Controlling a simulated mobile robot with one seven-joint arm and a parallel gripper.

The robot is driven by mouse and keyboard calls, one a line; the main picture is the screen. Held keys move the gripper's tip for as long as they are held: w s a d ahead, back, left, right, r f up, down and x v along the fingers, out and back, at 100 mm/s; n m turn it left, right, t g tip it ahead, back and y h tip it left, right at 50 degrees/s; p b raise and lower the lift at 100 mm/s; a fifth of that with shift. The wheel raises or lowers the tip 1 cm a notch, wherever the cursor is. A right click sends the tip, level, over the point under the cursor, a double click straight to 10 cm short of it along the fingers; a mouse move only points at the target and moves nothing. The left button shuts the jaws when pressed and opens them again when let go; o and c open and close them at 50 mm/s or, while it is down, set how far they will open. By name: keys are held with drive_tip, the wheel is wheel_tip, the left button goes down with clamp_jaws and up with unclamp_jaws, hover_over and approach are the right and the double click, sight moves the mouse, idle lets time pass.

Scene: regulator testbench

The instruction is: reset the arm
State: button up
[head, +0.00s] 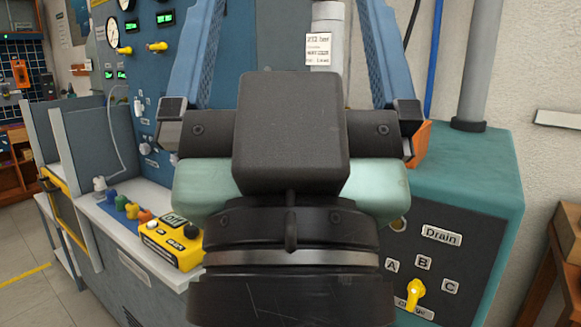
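My gripper (290,40) fills the middle of the head view, close to the camera. Its two blue fingers stand wide apart, left and right of its dark central block, and run up past the top edge of the picture. The fingertips are out of view. I see nothing held between the visible parts of the fingers. My wrist and hand hide the middle of the testbench behind them.
A blue panel (75,30) with gauges stands at the left. A yellow control box (170,247) sits on the white bench ledge. A teal cabinet (480,190) with a yellow selector knob (414,293) stands at the right. A grey pipe (480,60) rises from it. Floor shows at lower left.

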wheel_tip(320, 180, up, 26)
drive_tip(key=p, duration=2.3)
drive_tip(key=shift+f, duration=0.1)
